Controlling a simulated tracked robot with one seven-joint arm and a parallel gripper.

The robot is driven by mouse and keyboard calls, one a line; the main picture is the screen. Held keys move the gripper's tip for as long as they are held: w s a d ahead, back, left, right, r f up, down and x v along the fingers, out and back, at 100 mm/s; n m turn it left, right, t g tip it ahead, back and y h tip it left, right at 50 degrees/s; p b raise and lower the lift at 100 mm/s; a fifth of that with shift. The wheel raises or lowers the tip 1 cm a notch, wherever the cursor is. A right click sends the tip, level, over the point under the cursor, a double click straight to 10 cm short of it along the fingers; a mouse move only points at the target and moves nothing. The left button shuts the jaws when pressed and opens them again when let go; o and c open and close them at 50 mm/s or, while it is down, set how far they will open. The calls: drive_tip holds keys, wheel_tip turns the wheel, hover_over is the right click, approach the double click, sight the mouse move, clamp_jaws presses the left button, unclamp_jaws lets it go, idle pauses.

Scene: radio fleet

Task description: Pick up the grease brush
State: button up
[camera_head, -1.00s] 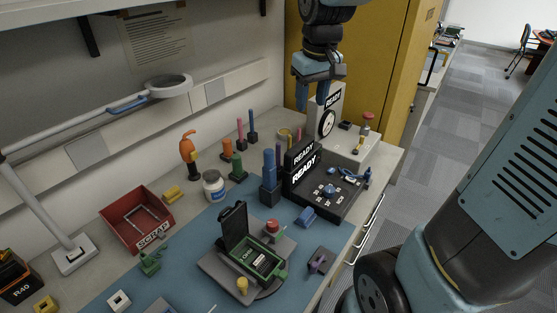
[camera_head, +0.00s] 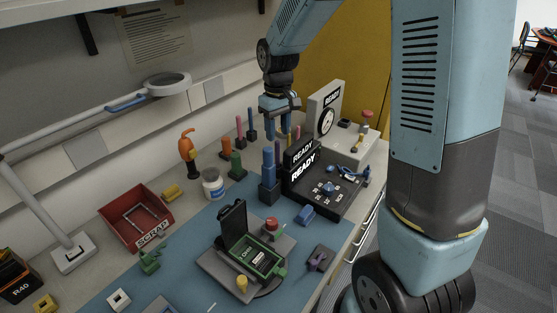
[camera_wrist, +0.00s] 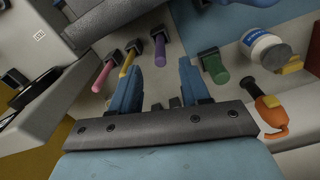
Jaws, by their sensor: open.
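My gripper (camera_head: 281,130) is open and empty, fingers down, above the back of the bench. In the wrist view its blue fingers (camera_wrist: 158,66) spread on either side of a purple handle (camera_wrist: 160,50), which looks beyond them and apart. A yellow handle (camera_wrist: 128,63) and a pink handle (camera_wrist: 104,76) stand in dark holders to the left, and a green handle (camera_wrist: 215,68) stands to the right. I cannot tell which of these, if any, is the grease brush. No bristles are clearly visible.
A white jar (camera_head: 213,186) and an orange-handled tool (camera_head: 188,150) stand left of the gripper. A blue block tower (camera_head: 268,172) and black READY panel (camera_head: 321,193) stand in front. A grey dial unit (camera_head: 325,115) is to the right. A red scrap bin (camera_head: 118,210) is further left.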

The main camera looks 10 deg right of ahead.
hover_over(278, 168)
drive_tip(key=shift+w+f, duration=0.2)
drive_tip(key=shift+f, duration=1.85)
drive_tip(key=shift+w+f, duration=0.15)
drive_tip(key=shift+f, duration=1.9)
drive_tip(key=shift+c, duration=0.2)
clamp_jaws()
